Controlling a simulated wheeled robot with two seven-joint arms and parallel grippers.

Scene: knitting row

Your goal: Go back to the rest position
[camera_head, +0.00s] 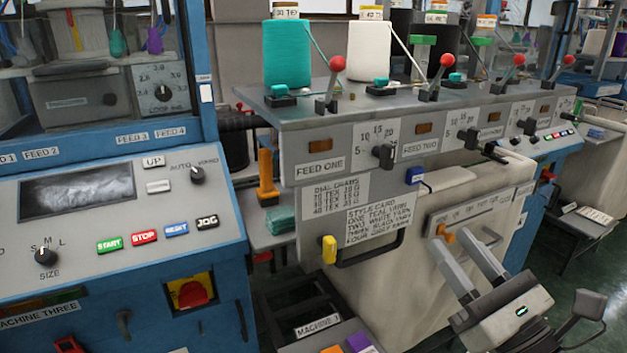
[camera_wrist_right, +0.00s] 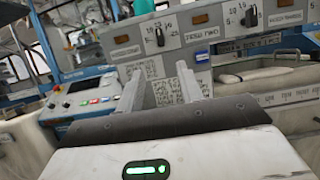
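My right gripper (camera_head: 454,236) is at the lower right of the head view, in front of the pale cabinet under the feed unit (camera_head: 235,108). Its two grey fingers stand apart with nothing seen between them. In the right wrist view the gripper (camera_wrist_right: 161,82) also shows two spread fingers, with printed cards on the machine front behind the gap. I cannot tell its exact distance from the cabinet. My left gripper is in neither view.
A blue control panel (camera_head: 60,260) with coloured buttons stands at the left. Teal yarn (camera_head: 287,54) and white yarn (camera_head: 368,50) stand on the feed unit, near red-knobbed levers (camera_head: 337,64). Green floor shows at the right.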

